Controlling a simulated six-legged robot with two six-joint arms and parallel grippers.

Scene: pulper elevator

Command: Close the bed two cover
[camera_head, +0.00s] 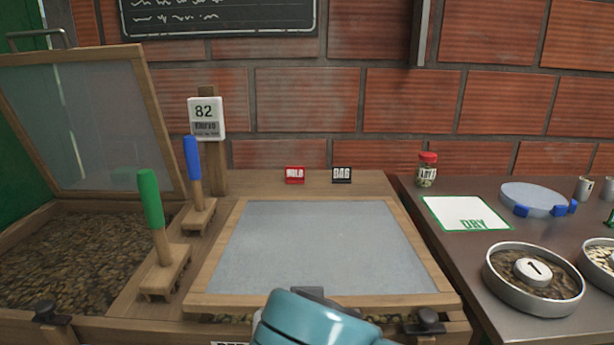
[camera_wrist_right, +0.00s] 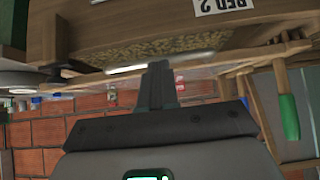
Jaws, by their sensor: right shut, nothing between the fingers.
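The bed two cover (camera_head: 318,248), a wooden frame with grey mesh, lies nearly flat over the middle bed in the head view. Coffee beans show in a gap under its front edge. The upside-down right wrist view shows beans (camera_wrist_right: 150,45) below the cover and a partly cut "BED 2" label (camera_wrist_right: 222,4). My right gripper (camera_wrist_right: 160,68) is shut and empty close to the cover; I cannot tell whether it touches. In the head view my teal arm link blocks the front middle edge and hides most of the gripper. My left gripper is not in view.
The left bed's cover (camera_head: 95,120) stands open, with beans inside. A green-handled rake (camera_head: 150,200) and a blue-handled rake (camera_head: 193,170) stand between the beds. A dark table (camera_head: 440,240) at right holds a "DRY" card, dishes and a jar. A brick wall is behind.

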